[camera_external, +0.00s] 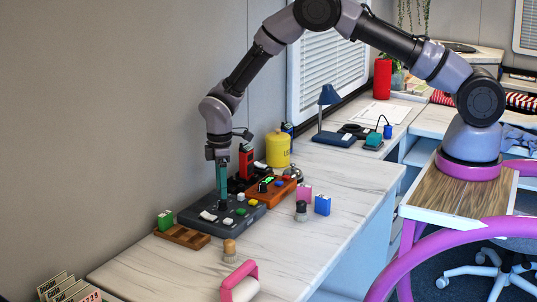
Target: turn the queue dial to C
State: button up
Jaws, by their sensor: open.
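A dark grey control box (247,221) lies on the white marble-look counter, with white, yellow, green and blue controls on its top. Behind it is an orange-brown box (285,190) with a dark knob (263,187) and a small green-lit part. I cannot tell which control is the queue dial, and no letters are readable. My gripper (222,202) points straight down over the back left part of the grey box. Its teal fingers look close to the box top; I cannot tell whether they touch it. It is open, with nothing visibly held.
A wooden tray (181,236) with a green block stands left of the grey box. A red device (246,162) and a yellow canister (278,148) stand behind. The counter's right front is clear.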

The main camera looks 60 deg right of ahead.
aim_at(222, 205)
jog(key=shift+f, duration=2.15)
grip_shut()
